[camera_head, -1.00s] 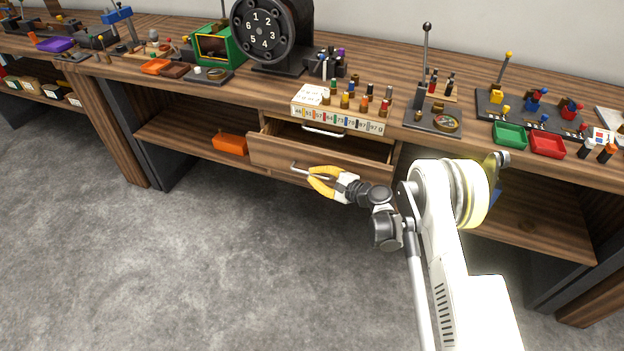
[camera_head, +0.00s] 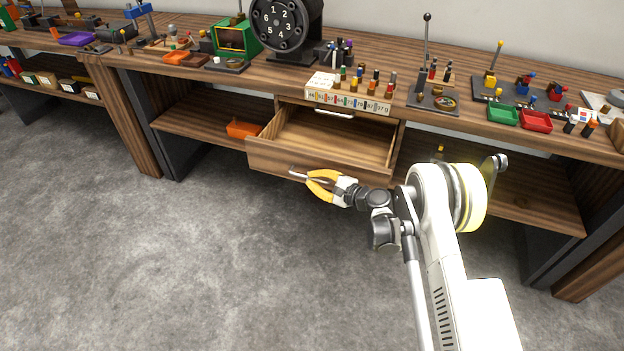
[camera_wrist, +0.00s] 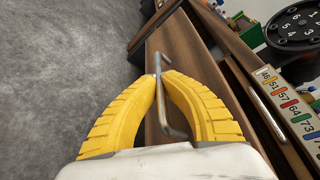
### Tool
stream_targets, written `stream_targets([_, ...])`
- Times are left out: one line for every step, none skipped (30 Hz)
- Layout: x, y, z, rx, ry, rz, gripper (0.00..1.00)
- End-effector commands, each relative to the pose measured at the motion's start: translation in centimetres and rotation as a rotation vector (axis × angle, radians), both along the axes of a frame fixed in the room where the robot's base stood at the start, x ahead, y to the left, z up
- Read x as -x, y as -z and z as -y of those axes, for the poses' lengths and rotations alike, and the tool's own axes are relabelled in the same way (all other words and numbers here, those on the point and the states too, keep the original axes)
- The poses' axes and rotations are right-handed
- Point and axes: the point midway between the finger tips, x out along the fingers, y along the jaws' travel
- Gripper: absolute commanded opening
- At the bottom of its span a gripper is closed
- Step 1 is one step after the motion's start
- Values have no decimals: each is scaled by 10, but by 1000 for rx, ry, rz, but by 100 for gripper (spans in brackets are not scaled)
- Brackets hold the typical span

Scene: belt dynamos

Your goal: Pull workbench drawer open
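The wooden workbench drawer (camera_head: 278,158) is pulled well out under the bench top, and its inside looks empty. A metal bar handle (camera_head: 296,171) runs along its front. My gripper (camera_head: 309,181) has yellow fingers and is at this handle. In the wrist view the yellow fingers (camera_wrist: 159,78) meet around the handle (camera_wrist: 158,63), with the bar passing between their tips. The right part of the drawer front is partly hidden behind my gripper and arm.
A second handle (camera_head: 333,113) shows below the bench top, behind the open drawer. A numbered box (camera_head: 348,101) with several colored pegs stands above it. An orange bin (camera_head: 243,129) sits on the lower shelf at left. The grey floor (camera_head: 150,260) in front is clear.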

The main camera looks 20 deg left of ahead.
Motion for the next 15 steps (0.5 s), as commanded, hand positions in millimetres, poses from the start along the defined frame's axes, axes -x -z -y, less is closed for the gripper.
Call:
stream_targets([0,0,-1,1,-1,0,0])
stream_targets([0,0,-1,1,-1,0,0])
stream_targets([0,0,-1,1,-1,0,0])
stream_targets([0,0,-1,1,-1,0,8])
stream_targets([0,0,-1,1,-1,0,18])
stream_targets([0,0,-1,1,-1,0,20])
stream_targets([0,0,0,0,0,1,20])
stream_targets([0,0,0,0,0,1,20])
stream_targets([0,0,0,0,0,0,20])
stream_targets([0,0,0,0,0,0,20])
stream_targets([0,0,0,0,0,0,20])
stream_targets([0,0,0,0,0,0,20])
stream_targets([0,0,0,0,0,0,20])
stream_targets([0,0,0,0,0,0,20])
stream_targets([0,0,2,1,1,0,20])
